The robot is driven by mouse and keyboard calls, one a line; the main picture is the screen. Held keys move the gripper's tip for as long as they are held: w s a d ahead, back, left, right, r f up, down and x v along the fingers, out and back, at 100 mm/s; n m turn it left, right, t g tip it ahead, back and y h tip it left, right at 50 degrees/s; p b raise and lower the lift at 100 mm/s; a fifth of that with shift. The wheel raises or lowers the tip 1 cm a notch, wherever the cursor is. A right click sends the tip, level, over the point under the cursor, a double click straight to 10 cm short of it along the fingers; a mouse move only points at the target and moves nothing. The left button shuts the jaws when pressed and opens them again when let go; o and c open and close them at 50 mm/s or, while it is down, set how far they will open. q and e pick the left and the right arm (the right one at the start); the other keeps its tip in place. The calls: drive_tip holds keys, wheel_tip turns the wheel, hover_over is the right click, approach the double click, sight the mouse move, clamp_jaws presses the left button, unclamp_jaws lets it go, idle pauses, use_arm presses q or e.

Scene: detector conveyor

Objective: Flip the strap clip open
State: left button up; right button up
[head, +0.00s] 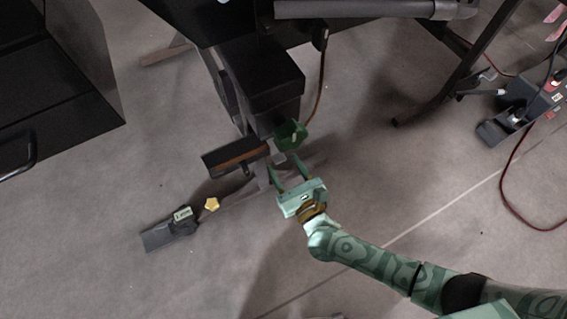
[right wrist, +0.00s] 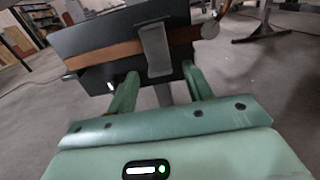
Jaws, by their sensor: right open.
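A dark box-like part with a brown strap (head: 243,158) stands left of my right gripper in the head view. In the right wrist view the strap (right wrist: 113,53) runs across the dark panel (right wrist: 85,38), and a grey strap clip (right wrist: 154,50) lies over it, upright. My right gripper (head: 286,168) is open and empty. In the right wrist view its fingers (right wrist: 160,74) point at the panel, one on each side of the clip's lower end. Whether they touch the panel I cannot tell. The clip is not distinct in the head view. My left gripper is not in view.
A green cup-like part (head: 290,135) sits just beyond my right gripper, by a black housing (head: 262,80). A black cabinet (head: 60,70) stands far left. Cables lie at right (head: 515,170).

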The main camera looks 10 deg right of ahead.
drive_tip(key=shift+w+a, duration=0.15)
drive_tip(key=shift+w, duration=0.3)
clamp_jaws()
drive_tip(key=shift+r, duration=0.1)
